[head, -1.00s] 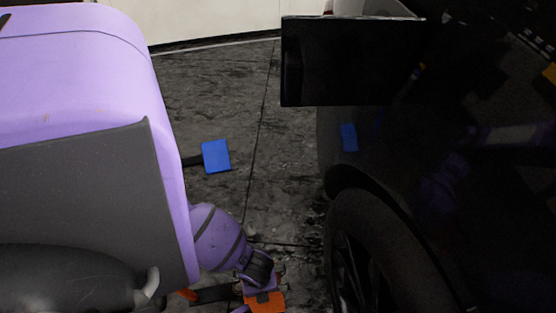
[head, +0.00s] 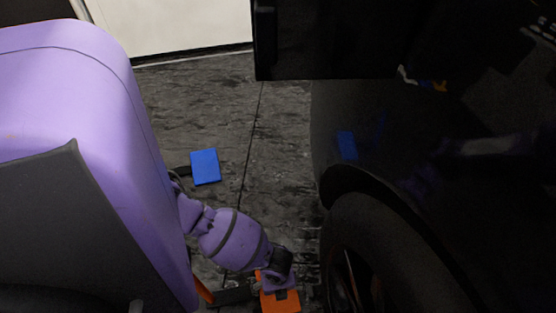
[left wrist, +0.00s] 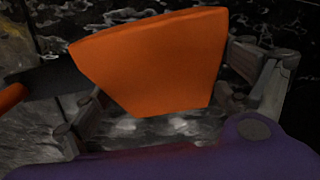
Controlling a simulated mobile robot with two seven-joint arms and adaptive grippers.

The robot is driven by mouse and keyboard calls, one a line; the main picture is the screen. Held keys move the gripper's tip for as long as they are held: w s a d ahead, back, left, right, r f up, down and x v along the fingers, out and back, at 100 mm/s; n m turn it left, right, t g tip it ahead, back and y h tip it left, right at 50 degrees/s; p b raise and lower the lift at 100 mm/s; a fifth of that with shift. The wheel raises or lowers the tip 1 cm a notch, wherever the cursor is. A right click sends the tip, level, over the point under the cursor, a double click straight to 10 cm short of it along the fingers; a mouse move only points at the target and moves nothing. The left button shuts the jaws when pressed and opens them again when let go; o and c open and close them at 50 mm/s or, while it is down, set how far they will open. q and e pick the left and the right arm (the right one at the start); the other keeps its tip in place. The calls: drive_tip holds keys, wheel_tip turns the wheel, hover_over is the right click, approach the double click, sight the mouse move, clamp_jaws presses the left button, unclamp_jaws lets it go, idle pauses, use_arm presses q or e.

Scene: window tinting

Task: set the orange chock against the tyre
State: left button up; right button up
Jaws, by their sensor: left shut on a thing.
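The orange chock (head: 281,302) is at the bottom of the head view, just left of the black tyre (head: 372,232), with a narrow strip of floor between them. My left gripper (head: 276,283) is shut on the chock. In the left wrist view the chock (left wrist: 155,65) sits between the two fingers of my left gripper (left wrist: 172,95), and a dark bar with an orange end (left wrist: 12,97) extends from it to the left. The tyre is not identifiable in the left wrist view. My right gripper is not in view.
A blue block (head: 205,166) on a dark bar lies on the floor further back. The dark car body (head: 440,170) fills the right side, with a dark panel (head: 330,40) jutting out above. Grey floor (head: 285,150) between is clear.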

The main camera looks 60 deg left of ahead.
use_arm(q)
drive_tip(key=shift+f, duration=0.9)
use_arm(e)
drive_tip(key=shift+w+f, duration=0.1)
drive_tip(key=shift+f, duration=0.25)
use_arm(q)
drive_tip(key=shift+s, duration=0.1)
drive_tip(key=shift+f+b, duration=0.15)
drive_tip(key=shift+b, duration=0.2)
drive_tip(key=o, duration=1.8)
drive_tip(key=shift+c, duration=0.2)
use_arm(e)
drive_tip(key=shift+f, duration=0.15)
use_arm(q)
wheel_tip(320, 180, up, 11)
drive_tip(key=p, duration=0.5)
drive_tip(key=shift+p, duration=0.4)
drive_tip(key=shift+r, duration=0.65)
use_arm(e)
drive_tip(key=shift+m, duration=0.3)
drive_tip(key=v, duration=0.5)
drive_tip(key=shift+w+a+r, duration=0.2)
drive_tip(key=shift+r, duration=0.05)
